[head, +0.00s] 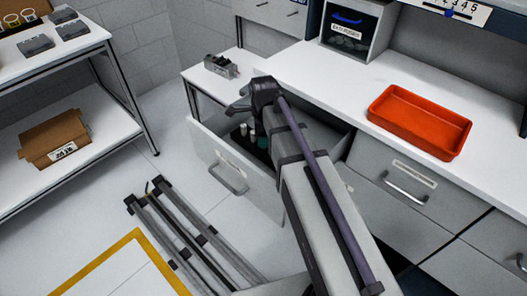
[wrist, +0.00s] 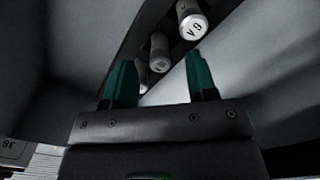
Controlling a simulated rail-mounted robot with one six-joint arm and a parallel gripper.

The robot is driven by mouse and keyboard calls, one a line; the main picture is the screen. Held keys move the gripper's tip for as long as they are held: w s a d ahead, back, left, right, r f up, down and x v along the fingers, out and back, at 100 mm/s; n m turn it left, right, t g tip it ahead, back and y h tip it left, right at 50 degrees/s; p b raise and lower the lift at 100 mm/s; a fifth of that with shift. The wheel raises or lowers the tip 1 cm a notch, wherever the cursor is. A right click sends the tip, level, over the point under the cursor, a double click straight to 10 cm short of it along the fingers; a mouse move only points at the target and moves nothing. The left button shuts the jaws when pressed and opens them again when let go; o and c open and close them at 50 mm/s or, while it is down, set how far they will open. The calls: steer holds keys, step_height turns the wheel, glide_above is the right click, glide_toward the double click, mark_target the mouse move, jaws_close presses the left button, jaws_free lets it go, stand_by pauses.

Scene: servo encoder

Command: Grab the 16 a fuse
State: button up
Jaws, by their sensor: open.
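A third fuse (wrist: 142,76) is partly hidden by the left finger. My gripper (wrist: 161,78) is open with teal fingers, pointing at the row, nothing held. In the head view it is inside the drawer, mostly hidden by my arm.
The drawer's grey walls rise close on both sides of my gripper. A red tray (head: 420,122) stands on the white counter (head: 330,88) at right. A small device (head: 220,66) stands behind the drawer. A shelf with a cardboard box (head: 54,138) is at left.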

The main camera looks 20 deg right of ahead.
step_height(320, 180, down, 3)
steer(key=shift+r+b, duration=0.2)
steer(key=shift+b, duration=0.3)
steer(key=shift+r, duration=0.2)
jaws_close()
step_height(320, 180, up, 10)
steer(key=p, duration=1)
steer(key=shift+r+p, duration=0.2)
steer(key=shift+p, duration=0.2)
